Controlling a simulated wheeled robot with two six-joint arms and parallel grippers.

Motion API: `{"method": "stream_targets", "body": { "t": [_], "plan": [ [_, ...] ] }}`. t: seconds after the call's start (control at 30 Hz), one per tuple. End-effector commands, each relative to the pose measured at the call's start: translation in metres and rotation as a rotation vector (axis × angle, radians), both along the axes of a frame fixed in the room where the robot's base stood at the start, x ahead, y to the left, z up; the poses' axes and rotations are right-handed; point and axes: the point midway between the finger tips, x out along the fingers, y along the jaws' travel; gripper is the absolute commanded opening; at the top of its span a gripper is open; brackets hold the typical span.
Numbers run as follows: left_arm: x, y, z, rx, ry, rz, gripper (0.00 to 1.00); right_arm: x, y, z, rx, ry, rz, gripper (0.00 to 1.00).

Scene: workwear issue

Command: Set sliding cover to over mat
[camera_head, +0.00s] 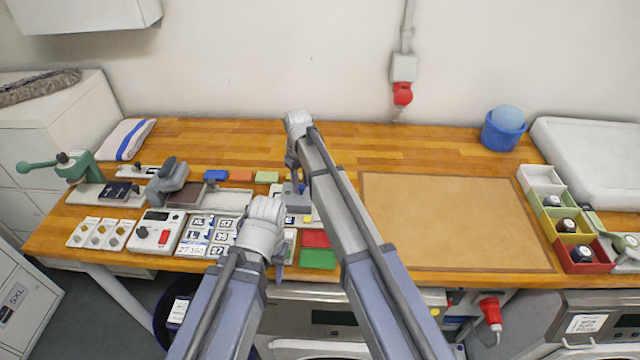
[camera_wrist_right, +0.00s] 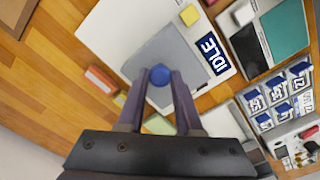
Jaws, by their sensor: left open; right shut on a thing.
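In the right wrist view a white base plate (camera_wrist_right: 110,38) carries a flat grey panel (camera_wrist_right: 178,48), which seems to be the sliding cover, and a dark blue label reading IDLE (camera_wrist_right: 214,54). A round blue knob (camera_wrist_right: 160,74) stands at the panel's near part. My right gripper (camera_wrist_right: 162,78) is shut on this knob from both sides. In the head view my right gripper (camera_head: 293,188) points down at this device, mostly hidden by my arm. My left gripper (camera_head: 278,268) is open and empty at the table's front edge. I cannot tell which surface under the panel is the mat.
A large tan board (camera_head: 450,220) lies on the right of the wooden table. Colour-edged bins (camera_head: 583,262) stand beyond it. Number tiles (camera_head: 196,236), a control box (camera_head: 158,232) and a green lever press (camera_head: 75,165) fill the left side. The table's back middle is clear.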

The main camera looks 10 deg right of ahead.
Motion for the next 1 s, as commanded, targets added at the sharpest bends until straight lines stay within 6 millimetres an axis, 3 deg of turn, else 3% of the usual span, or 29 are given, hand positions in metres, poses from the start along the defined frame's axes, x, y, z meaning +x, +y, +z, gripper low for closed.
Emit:
{"method": "stream_targets", "body": {
  "t": [0.03,0.2,0.57,0.6,0.87,1.0],
  "plan": [
    [0.000,0.000,0.000,0.000,0.000,0.000,0.50,0.005,0.014,0.000,0.000,0.000,0.004,0.00],
    [0.000,0.000,0.000,0.000,0.000,0.000,0.50,0.009,0.040,0.000,0.000,0.000,0.003,0.00],
    [0.000,0.000,0.000,0.000,0.000,0.000,0.50,0.009,0.047,0.000,0.003,-0.001,0.001,0.00],
    [0.000,0.000,0.000,0.000,0.000,0.000,0.50,0.009,0.047,0.000,0.003,-0.001,0.001,0.35],
    [0.000,0.000,0.000,0.000,0.000,0.000,0.50,0.009,0.046,0.000,0.002,-0.001,0.001,0.64],
    [0.000,0.000,0.000,0.000,0.000,0.000,0.50,0.009,0.045,0.000,0.001,-0.001,0.000,0.64]
  ]
}}
